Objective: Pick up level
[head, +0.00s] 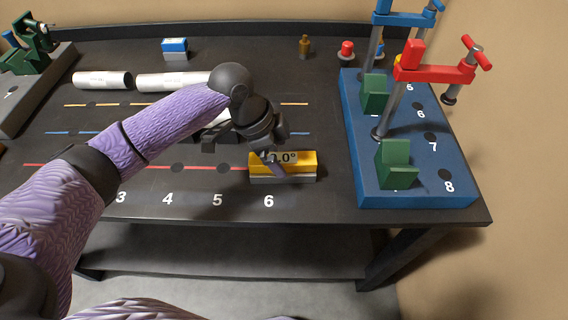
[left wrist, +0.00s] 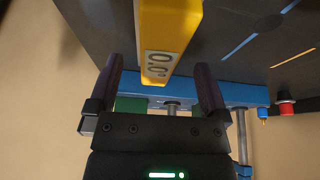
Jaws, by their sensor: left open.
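The level (head: 300,164) is a yellow bar on a grey base, with a display that reads 0.0°. In the head view it lies on the dark table above the number 6. My left gripper (head: 276,162) is over its left part, and a finger covers some of the display. In the left wrist view the yellow level (left wrist: 168,40) reaches in from the top, between the two spread fingers of my left gripper (left wrist: 165,85). The gripper is open. I cannot tell whether a finger touches the level. My right gripper does not show.
A blue board (head: 415,192) with green blocks and a red clamp (head: 435,73) stands close to the right of the level. The table's front edge is just below the numbers.

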